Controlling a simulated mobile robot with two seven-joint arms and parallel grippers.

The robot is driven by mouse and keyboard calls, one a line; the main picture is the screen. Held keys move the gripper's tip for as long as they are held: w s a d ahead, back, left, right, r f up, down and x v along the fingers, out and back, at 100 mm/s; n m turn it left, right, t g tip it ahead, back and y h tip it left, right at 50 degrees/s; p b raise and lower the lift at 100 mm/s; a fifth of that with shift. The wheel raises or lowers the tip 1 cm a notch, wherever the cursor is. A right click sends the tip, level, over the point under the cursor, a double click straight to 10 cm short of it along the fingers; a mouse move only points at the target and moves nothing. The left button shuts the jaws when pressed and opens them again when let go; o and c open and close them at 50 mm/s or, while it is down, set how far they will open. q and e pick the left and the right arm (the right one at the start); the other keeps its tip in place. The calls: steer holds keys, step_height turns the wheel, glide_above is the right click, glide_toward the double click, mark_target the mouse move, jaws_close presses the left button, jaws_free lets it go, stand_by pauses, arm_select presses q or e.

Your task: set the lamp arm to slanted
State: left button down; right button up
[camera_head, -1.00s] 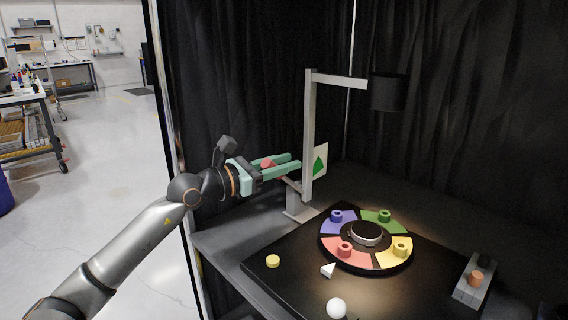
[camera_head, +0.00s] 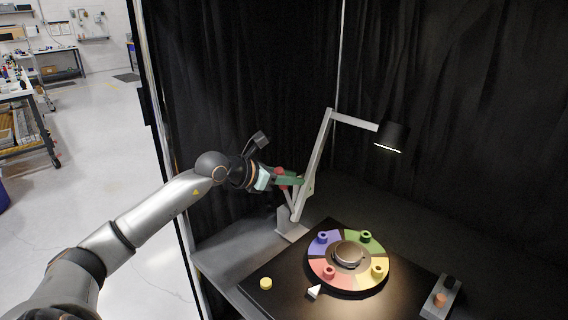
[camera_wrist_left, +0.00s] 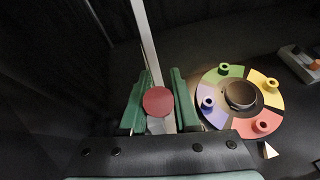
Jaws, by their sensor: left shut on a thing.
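The lamp arm (camera_head: 318,150) is a grey post hinged on a grey base (camera_head: 291,225). It leans to the right, with a crossbar and a lit black lampshade (camera_head: 393,136) at its top. My left gripper (camera_head: 297,181) is at the lower part of the post, shut on the lamp's handle, which ends in a red knob (camera_wrist_left: 158,101). In the left wrist view the knob sits between the green fingers, and the post (camera_wrist_left: 146,40) rises beyond it. My right gripper is in neither view.
A colour-sectored turntable (camera_head: 324,272) with coloured pegs stands on a black board, right of the base. A yellow disc (camera_head: 265,284) and a white wedge (camera_head: 314,291) lie in front. A grey block with knobs (camera_head: 440,298) is at right. Black curtains hang behind.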

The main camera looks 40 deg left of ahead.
mark_target(309, 168)
arm_select(q)
steer(key=w+g+p, duration=0.1)
steer(key=w+r+g+p, duration=0.1)
steer(key=shift+w+d, duration=0.1)
steer(key=shift+w, duration=0.3)
steer(key=shift+w+d+f+g+y+p, duration=0.1)
steer(key=shift+w+f+g+y+p, duration=0.1)
steer(key=shift+w+g, duration=0.35)
steer(key=shift+w+f+g+y+p, duration=0.15)
steer(key=shift+w+g+y, duration=0.05)
steer(key=shift+w+g, duration=0.3)
steer(key=shift+w+d+f+n+g, duration=0.15)
steer(key=shift+w+f+g, duration=0.15)
steer(key=shift+w+g, duration=0.3)
steer(key=shift+w+a+f+n+g, duration=0.15)
steer(key=shift+w+f+g, duration=0.1)
steer(key=shift+w+g, duration=0.3)
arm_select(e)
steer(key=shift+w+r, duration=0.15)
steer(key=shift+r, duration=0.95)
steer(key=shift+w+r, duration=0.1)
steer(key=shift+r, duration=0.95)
arm_select(q)
steer(key=shift+w+d, duration=0.15)
steer(key=c, duration=0.7)
jaws_free()
steer(key=shift+o, duration=0.2)
